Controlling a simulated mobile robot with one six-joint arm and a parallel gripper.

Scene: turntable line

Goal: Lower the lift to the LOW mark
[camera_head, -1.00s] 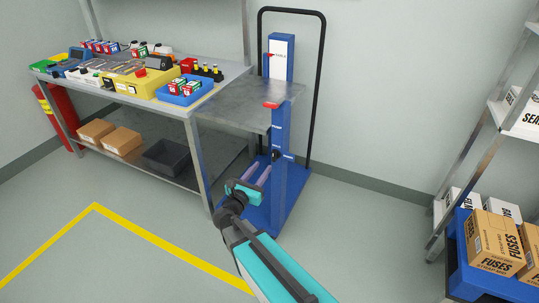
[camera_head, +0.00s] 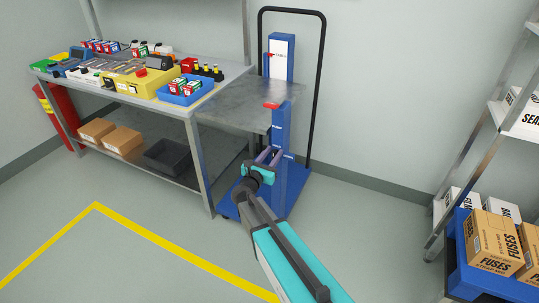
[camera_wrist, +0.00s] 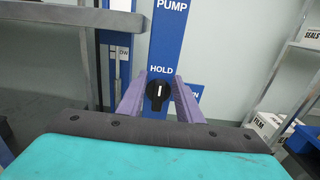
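The lift has a grey steel platform (camera_head: 232,116), a blue base and a black push handle (camera_head: 323,60). The platform stands about level with the workbench top. A red pointer on the rear mast (camera_head: 291,45) is beside a small label, probably TABLE. In the wrist view, a mark ending in "OW" (camera_wrist: 123,51) shows low on the mast. The black knob (camera_wrist: 158,94) on the blue front post (camera_wrist: 176,40) has its white line upright, toward HOLD, with PUMP above and DOWN partly hidden at lower right. My gripper (camera_wrist: 160,82) is open, its purple fingers either side of the knob; contact is unclear.
The workbench (camera_head: 213,88) with bins and parts stands left of the lift. Cartons and a dark crate (camera_head: 168,157) are on its lower shelf. The floor between is clear, with a yellow line (camera_head: 170,236).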

